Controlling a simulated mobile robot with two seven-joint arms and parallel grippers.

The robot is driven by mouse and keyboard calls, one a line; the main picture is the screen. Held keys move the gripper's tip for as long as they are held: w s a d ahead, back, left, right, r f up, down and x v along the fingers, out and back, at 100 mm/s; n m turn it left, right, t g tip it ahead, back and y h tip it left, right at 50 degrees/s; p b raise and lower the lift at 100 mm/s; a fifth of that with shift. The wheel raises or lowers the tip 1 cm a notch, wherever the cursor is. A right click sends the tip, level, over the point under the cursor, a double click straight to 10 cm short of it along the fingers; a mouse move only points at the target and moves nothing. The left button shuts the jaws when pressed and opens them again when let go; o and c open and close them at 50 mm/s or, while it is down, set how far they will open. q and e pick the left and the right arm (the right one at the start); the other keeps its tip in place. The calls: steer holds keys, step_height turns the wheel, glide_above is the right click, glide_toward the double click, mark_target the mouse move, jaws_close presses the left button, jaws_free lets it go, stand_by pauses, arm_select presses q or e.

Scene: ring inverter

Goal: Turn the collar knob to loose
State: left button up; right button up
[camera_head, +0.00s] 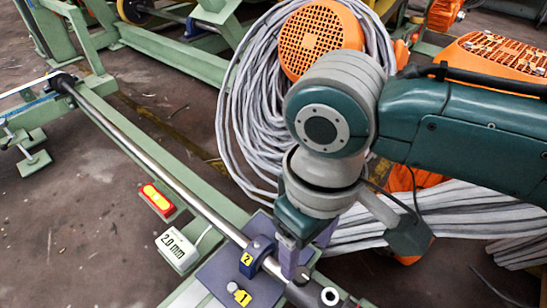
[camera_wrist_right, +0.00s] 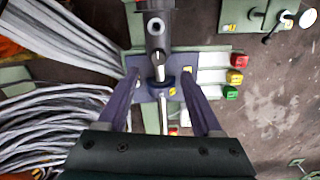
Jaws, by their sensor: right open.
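My right gripper (camera_head: 290,262) hangs over the near end of a steel shaft. In the right wrist view my right gripper (camera_wrist_right: 160,76) is open, with one purple finger on each side of the shaft. A small dark knob with a white pointer mark (camera_wrist_right: 158,60) lies between the fingertips, apparently untouched. The dark knob also shows beside the fingers in the head view (camera_head: 302,276). A blue collar (camera_head: 262,252) with a yellow "2" label sits around the shaft; it also shows in the right wrist view (camera_wrist_right: 157,88). My left gripper is out of view.
A purple plate (camera_head: 215,280) lies under the shaft. A white "2.0 mm" box (camera_head: 178,250) and a red-yellow switch (camera_head: 158,197) sit on the green frame (camera_head: 195,170). Grey cable coils (camera_head: 240,110) and orange motors (camera_head: 318,40) crowd behind my right arm.

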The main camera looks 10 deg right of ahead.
mark_target(300, 273)
steer(key=f+b, duration=0.4)
steer(key=f, duration=0.1)
steer(key=f+b, duration=0.2)
steer(key=shift+w+f, duration=0.3)
steer(key=shift+f, duration=0.1)
steer(key=shift+s+f, duration=0.15)
steer(key=shift+f, duration=0.15)
steer(key=shift+r, duration=0.1)
steer(key=shift+c, duration=0.5)
jaws_close()
